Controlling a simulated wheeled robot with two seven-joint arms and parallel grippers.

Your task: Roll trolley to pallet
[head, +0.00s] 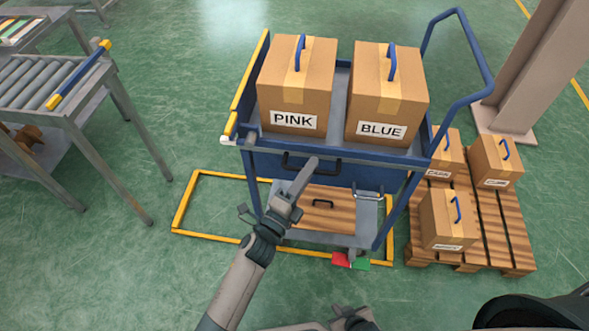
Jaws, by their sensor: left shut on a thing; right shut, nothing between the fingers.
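The blue trolley (262,163) stands in the middle, with a cardboard box marked PINK (290,88) and one marked BLUE (385,98) side by side on top. My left gripper (311,166) is shut on the black handle (292,166) on the trolley's near side. The trolley's blue push bar (462,22) rises at its right end. The wooden pallet (512,232) lies to the right of the trolley and carries three cardboard boxes (450,217) with blue handles. My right gripper (352,318) is shut and empty at the bottom edge, partly cut off.
A yellow floor outline (180,204) surrounds the trolley's base. A wooden case (320,212) sits on the lower shelf, above a red and a green pedal (341,259). A roller conveyor (45,85) stands at left. A pillar (535,65) rises behind the pallet. Floor between conveyor and trolley is clear.

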